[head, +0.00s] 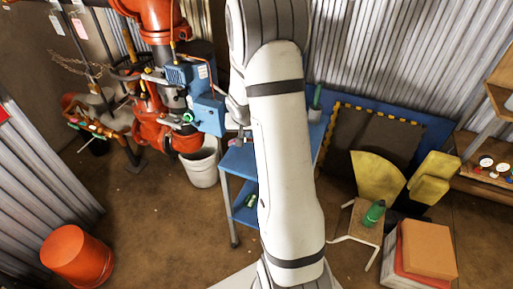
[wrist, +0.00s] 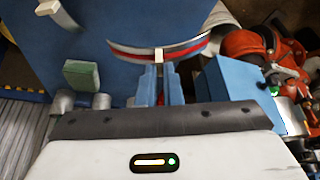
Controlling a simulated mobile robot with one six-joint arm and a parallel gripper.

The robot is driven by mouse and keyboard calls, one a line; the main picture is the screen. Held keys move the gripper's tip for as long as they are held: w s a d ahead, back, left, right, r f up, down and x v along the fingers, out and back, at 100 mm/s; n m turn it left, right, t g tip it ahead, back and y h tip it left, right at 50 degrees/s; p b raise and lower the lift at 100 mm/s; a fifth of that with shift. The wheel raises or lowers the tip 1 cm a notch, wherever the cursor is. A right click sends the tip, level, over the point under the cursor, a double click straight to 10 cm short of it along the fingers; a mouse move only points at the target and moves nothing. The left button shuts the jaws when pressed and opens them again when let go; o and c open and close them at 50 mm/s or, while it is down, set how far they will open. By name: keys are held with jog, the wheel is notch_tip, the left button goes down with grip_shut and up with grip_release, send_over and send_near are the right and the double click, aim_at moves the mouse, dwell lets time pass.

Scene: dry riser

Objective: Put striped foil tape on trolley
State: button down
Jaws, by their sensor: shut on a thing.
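The striped foil tape (wrist: 190,50) is a silver ring with a red stripe, seen in the wrist view just beyond my fingertips. My gripper (wrist: 161,82) is shut on its near edge. Behind the tape is the blue top of the trolley (wrist: 105,25). I cannot tell whether the tape touches that top or hangs above it. In the head view the blue trolley (head: 238,162) stands in the middle with an upper and a lower shelf. My arm hides much of it, and the tape and my fingers are not clearly visible there.
A green block (wrist: 82,75) lies on the blue surface left of my fingers. A blue pump box (head: 208,110) and red pipework (head: 160,20) stand left of the trolley, above a white bucket (head: 201,165). A stool (head: 357,222) and boxes (head: 428,250) stand at right.

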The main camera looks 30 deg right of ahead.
notch_tip(320, 180, down, 7)
jog(key=b, duration=0.3)
jog(key=shift+f, duration=0.15)
jog(key=c, duration=1.6)
grip_release()
jog(key=s+a+r+n+p, duration=0.1)
jog(key=s+a+r, duration=0.2)
jog(key=s+r, duration=0.3)
jog(key=s+a+r+n+p, duration=0.1)
jog(key=s+a+r, duration=0.2)
jog(key=r, duration=0.6)
jog(key=s+a+r+n+p, duration=0.1)
jog(key=s+a+r, duration=0.2)
jog(key=s+r, duration=0.3)
jog(key=s+a+r+n, duration=0.1)
jog(key=s+a+r, duration=0.1)
jog(key=s, duration=0.1)
jog(key=s+a+r+n+y, duration=0.1)
jog(key=s+a+r, duration=0.1)
jog(key=s, duration=0.2)
jog(key=s+a+r+n+y, duration=0.1)
jog(key=s+a+r, duration=0.1)
jog(key=s+a, duration=0.1)
jog(key=shift+s+g, duration=0.4)
jog(key=shift+s, duration=0.2)
